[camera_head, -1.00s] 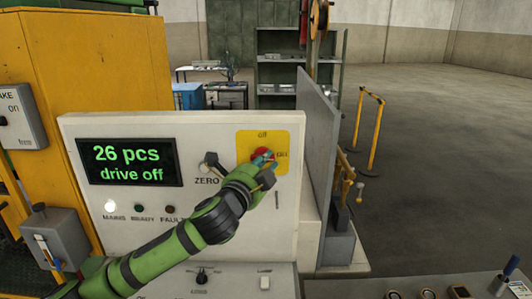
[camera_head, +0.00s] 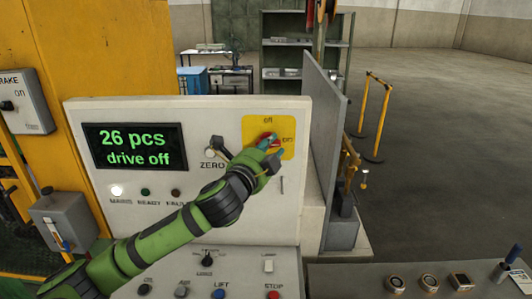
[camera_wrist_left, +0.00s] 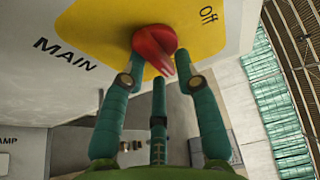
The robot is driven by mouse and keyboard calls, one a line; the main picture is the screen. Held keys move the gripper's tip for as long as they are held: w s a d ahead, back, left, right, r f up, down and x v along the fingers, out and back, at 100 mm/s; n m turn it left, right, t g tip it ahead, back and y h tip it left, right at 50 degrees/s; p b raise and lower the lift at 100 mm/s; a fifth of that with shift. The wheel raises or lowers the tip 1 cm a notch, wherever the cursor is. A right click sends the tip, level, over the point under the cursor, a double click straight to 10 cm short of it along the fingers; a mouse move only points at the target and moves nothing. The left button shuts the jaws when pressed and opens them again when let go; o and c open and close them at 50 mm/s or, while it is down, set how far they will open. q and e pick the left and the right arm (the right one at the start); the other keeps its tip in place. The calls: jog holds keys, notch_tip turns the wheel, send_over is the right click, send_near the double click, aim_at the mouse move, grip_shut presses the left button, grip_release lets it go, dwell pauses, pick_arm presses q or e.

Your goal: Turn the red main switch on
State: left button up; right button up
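The red main switch (camera_head: 268,140) is a knob on a yellow plate (camera_head: 250,127) at the upper right of the white panel. The plate reads "off" above the knob and "on" to its right. My left gripper (camera_head: 268,146) is at the switch. In the left wrist view, the red knob (camera_wrist_left: 153,47) lies between the tips of the teal fingers (camera_wrist_left: 158,68), which appear to touch its sides. The fingers partly hide the knob, and its exact angle is hard to tell. The display (camera_head: 136,147) reads "26 pcs drive off". My right gripper is not in view.
A black ZERO lever (camera_head: 218,145) stands close left of my gripper. A grey upright plate (camera_head: 325,145) borders the panel on the right. A sloped lower console (camera_head: 235,272) carries several knobs and buttons, including a red STOP (camera_head: 273,295).

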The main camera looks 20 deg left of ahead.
pick_arm(q)
jog(key=s+a, duration=0.1)
jog(key=s, duration=1)
jog(key=shift+s+a, duration=0.2)
jog(key=shift+s, duration=0.2)
